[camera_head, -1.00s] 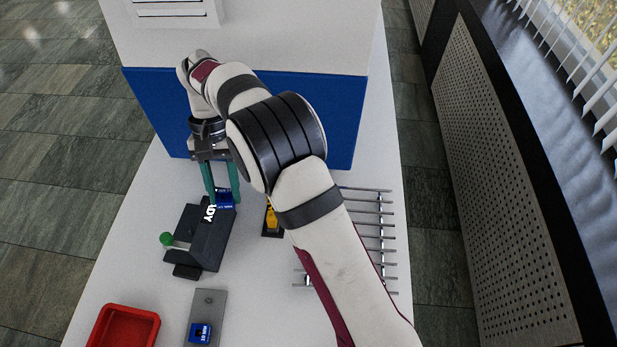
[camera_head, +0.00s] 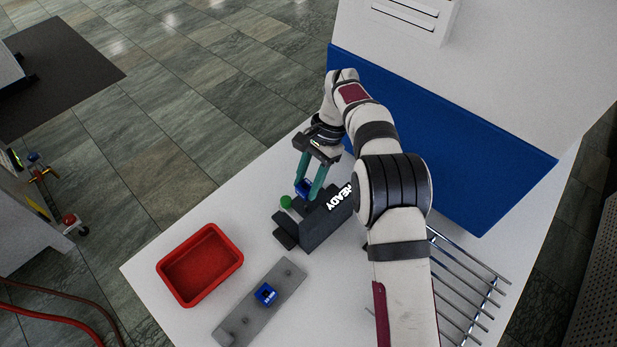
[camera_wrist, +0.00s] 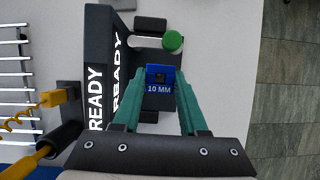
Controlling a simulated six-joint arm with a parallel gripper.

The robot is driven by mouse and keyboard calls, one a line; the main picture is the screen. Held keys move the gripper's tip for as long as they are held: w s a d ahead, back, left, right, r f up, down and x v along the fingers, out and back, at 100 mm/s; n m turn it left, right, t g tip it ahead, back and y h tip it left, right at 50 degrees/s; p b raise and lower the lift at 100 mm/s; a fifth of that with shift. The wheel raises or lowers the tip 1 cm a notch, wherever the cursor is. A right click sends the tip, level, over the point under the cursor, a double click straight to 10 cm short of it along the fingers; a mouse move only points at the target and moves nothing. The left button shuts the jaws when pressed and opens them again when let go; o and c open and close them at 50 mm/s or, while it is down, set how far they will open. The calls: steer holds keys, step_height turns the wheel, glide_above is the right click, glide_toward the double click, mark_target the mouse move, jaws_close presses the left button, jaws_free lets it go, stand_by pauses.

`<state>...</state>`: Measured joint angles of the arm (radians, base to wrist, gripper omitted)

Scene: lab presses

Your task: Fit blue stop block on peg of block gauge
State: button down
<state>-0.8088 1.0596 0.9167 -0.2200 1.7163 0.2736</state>
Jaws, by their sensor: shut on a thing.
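My gripper (camera_head: 309,188) is shut on a blue stop block (camera_head: 303,187). In the wrist view the block (camera_wrist: 160,88) reads "10 MM", has a square hole, and sits between the green fingertips (camera_wrist: 161,76). A dark device (camera_head: 326,222) reading "READY", with a green knob (camera_head: 286,202), stands just beside and below the block. I cannot tell whether they touch. A grey bar (camera_head: 240,308) with short pegs lies nearer the camera. A second blue block (camera_head: 265,293) sits mid-bar. Which of these is the block gauge is not labelled.
A red tray (camera_head: 200,265) stands left of the bar, empty. A metal rod rack (camera_head: 465,285) is at the right. A blue panel (camera_head: 440,150) rises behind my arm. A yellow tool (camera_wrist: 52,97) on a stand shows in the wrist view.

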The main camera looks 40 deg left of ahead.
mark_target(305, 208)
steer(key=shift+f, duration=2.3)
steer(key=shift+f, duration=1.2)
steer(key=shift+c, duration=1.8)
jaws_free()
steer(key=v, duration=1.2)
steer(key=shift+s, duration=0.1)
